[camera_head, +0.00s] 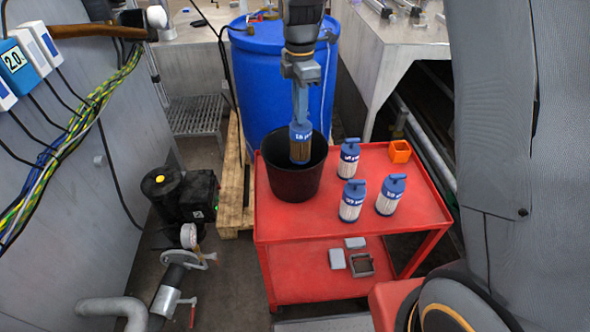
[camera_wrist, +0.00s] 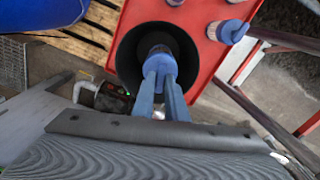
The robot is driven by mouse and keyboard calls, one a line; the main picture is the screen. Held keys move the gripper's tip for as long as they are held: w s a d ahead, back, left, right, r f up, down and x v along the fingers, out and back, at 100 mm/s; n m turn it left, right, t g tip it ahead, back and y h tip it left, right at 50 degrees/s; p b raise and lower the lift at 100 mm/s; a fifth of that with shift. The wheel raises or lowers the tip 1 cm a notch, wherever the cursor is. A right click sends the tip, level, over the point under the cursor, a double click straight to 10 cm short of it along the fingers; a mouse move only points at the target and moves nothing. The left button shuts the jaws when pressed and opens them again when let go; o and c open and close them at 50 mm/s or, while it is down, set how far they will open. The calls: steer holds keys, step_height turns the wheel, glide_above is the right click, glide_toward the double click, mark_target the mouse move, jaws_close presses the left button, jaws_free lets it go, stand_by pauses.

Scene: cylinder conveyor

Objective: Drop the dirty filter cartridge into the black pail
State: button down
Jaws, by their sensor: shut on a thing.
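The dirty filter cartridge (camera_head: 300,148) has a blue cap and a brown, darkened body. My gripper (camera_head: 301,115) is shut on its blue top and holds it upright over the mouth of the black pail (camera_head: 292,186). The cartridge's lower end is inside the pail's opening in the head view. In the wrist view, my gripper (camera_wrist: 163,82) is shut on the blue cap (camera_wrist: 160,62), with the dark pail (camera_wrist: 128,52) around it. The pail stands on the left of the red cart's top (camera_head: 405,222). I cannot see whether the cartridge touches the pail's bottom.
Three cleaner white cartridges with blue caps, one at the back (camera_head: 348,160), stand right of the pail. An orange holder (camera_head: 400,151) sits at the cart's back right. A blue barrel (camera_head: 268,80) stands behind. Small grey parts (camera_head: 361,264) lie on the lower shelf.

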steer(key=shift+f, duration=0.3)
steer(key=c, duration=1.7)
jaws_free()
steer(key=shift+r+b, duration=1.45)
steer(key=shift+r, duration=2.5)
steer(key=s+d+f+m+b, duration=0.1)
steer(key=s+d+f+m, duration=0.3)
steer(key=s+m, duration=0.3)
steer(key=s+d+f+m+t+b, duration=0.1)
steer(key=s+d+f+m, duration=0.3)
steer(key=s+m, duration=0.3)
steer(key=s+d+f+m+b, duration=0.2)
steer(key=s+d+f+m, duration=0.2)
steer(key=s+f+m, duration=0.2)
steer(key=shift+s+f+m, duration=0.2)
steer(key=shift+s+m, duration=0.2)
steer(key=shift+m, duration=0.3)
